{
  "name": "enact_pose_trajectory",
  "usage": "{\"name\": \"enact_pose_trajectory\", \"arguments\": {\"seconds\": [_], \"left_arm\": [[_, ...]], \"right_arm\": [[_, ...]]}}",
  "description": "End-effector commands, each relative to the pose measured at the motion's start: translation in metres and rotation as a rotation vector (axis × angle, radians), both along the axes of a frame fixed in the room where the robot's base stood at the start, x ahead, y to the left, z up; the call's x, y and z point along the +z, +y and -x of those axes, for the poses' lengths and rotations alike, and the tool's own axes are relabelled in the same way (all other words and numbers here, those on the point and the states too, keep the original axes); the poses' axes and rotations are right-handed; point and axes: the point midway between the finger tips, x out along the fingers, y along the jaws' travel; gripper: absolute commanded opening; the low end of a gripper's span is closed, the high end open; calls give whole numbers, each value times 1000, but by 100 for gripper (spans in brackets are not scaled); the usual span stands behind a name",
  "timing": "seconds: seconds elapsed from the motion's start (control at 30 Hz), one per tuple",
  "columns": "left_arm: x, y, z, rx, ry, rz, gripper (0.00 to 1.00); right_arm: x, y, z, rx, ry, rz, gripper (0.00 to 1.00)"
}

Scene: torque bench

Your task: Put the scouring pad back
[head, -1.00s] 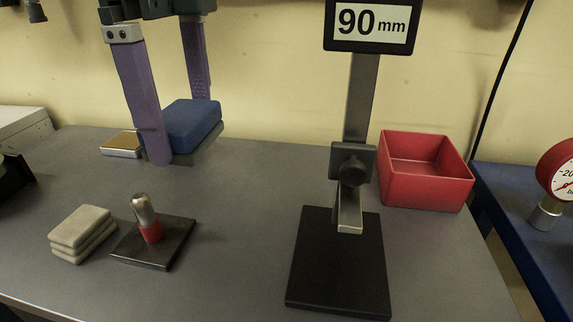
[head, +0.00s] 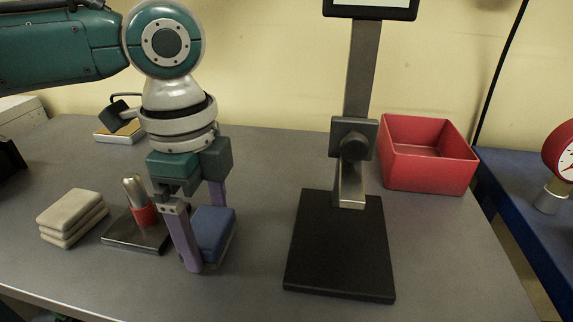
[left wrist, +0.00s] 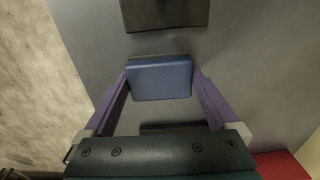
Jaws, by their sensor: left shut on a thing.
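The scouring pad, a blue block (head: 213,232), is between the two purple fingers of my left gripper (head: 207,246), which is shut on it. In the left wrist view the blue pad (left wrist: 160,78) sits across the fingertips, a finger against each end. It is low over the grey table, between the metal plate with a pin and the black stand base; I cannot tell whether it touches the table. The far finger is partly hidden behind the pad. My right gripper is not in view.
A stack of beige pads (head: 72,217) lies left of the metal plate (head: 135,240) with its red-collared pin (head: 137,195). The black stand base (head: 340,250) is right of my gripper. A red open box (head: 428,170) stands back right. Front table between plate and base is clear.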

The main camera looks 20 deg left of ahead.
Motion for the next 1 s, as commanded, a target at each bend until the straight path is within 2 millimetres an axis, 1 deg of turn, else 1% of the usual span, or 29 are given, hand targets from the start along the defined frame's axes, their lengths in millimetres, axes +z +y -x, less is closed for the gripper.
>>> {"name": "enact_pose_trajectory", "arguments": {"seconds": [0.23,0.27,0.3,0.57,0.67,0.77,1.0], "left_arm": [[-1,0,0,0,0,1,49],[-1,0,0,0,0,1,95],[-1,0,0,0,0,1,100],[1,0,0,0,-1,1,100],[10,0,-1,1,-3,1,100],[28,0,-1,1,-5,3,100],[83,0,-1,1,-5,3,100]], "right_arm": [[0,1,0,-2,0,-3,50],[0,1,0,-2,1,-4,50],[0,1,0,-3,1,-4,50],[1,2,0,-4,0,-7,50],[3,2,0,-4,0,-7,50],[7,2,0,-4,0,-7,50],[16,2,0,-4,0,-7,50]]}}
